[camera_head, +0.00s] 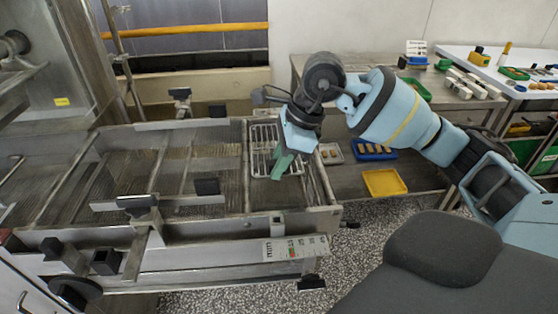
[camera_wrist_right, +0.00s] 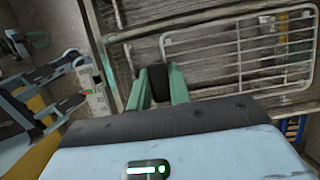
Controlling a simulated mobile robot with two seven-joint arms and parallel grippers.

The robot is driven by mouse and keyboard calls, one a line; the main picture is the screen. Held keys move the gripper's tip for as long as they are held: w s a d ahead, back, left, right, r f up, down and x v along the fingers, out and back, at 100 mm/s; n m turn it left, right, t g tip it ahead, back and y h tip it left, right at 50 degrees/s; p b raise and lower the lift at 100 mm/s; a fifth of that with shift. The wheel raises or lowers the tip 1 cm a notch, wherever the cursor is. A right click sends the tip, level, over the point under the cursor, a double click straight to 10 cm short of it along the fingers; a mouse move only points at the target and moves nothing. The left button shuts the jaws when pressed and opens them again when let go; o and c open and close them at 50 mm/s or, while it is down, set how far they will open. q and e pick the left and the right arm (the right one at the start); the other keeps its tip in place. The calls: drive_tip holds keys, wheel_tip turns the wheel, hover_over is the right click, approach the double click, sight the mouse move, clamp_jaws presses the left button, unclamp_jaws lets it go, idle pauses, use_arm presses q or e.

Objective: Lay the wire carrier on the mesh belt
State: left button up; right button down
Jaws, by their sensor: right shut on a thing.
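The wire carrier (camera_head: 263,138) is a pale metal grid with a rounded frame, over the right end of the mesh belt (camera_head: 201,153). It also shows in the right wrist view (camera_wrist_right: 238,48). My right gripper (camera_head: 283,165) has green fingers pointing down at the carrier's near side. In the right wrist view its fingers (camera_wrist_right: 160,88) are closed around a dark piece at the carrier's edge. My wrist hides part of the carrier in the head view. I cannot tell whether the carrier touches the belt.
Metal rails with black knobs (camera_head: 207,187) run along both sides of the belt. A low shelf at the right holds a blue tray (camera_head: 374,150) and a yellow tray (camera_head: 385,183). A white table (camera_head: 455,55) with small items stands farther right. The belt left of the carrier is bare.

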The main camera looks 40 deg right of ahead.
drive_tip(key=shift+f, duration=0.2)
drive_tip(key=c, duration=1.3)
unclamp_jaws()
drive_tip(key=shift+r, duration=0.1)
drive_tip(key=shift+r, duration=0.15)
drive_tip(key=shift+d+r, duration=0.1)
drive_tip(key=shift+r, duration=0.2)
drive_tip(key=v, duration=1.1)
drive_tip(key=shift+s+r, duration=0.1)
drive_tip(key=shift+r, duration=0.05)
